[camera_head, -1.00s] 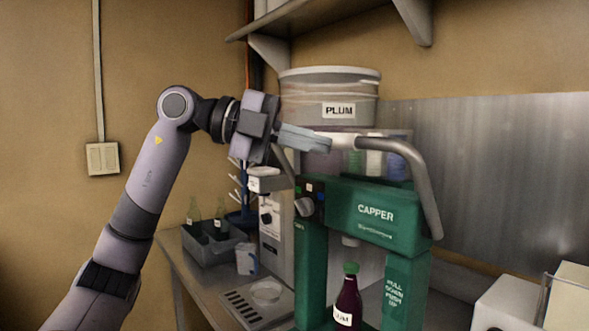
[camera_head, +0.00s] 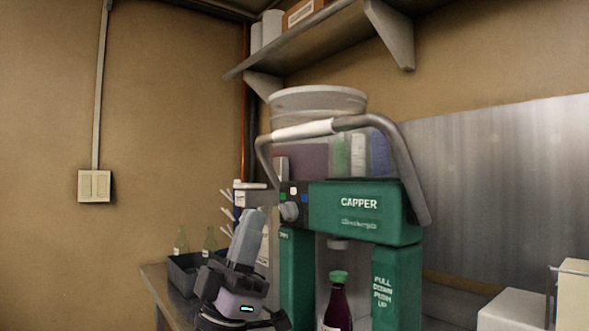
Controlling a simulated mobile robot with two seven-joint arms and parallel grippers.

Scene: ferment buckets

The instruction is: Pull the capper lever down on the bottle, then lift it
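The green capper (camera_head: 365,220) stands on the bench. Its bent metal lever (camera_head: 395,160) is up, and the white grip (camera_head: 303,131) lies above the capper body with nothing on it. A dark bottle with a green cap (camera_head: 338,300) stands upright between the capper's posts, below the head (camera_head: 339,243). A small gap shows between cap and head. My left gripper (camera_head: 254,222) is left of the capper, below the grip and apart from it, fingers pointing up. Its fingers overlap in this view, so their opening cannot be told. My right gripper is not in view.
A white bucket (camera_head: 318,98) stands behind the lever. A dark crate (camera_head: 183,275) with clear bottles is at the left on the bench. White boxes (camera_head: 512,310) stand at lower right. A wall shelf (camera_head: 310,38) is above.

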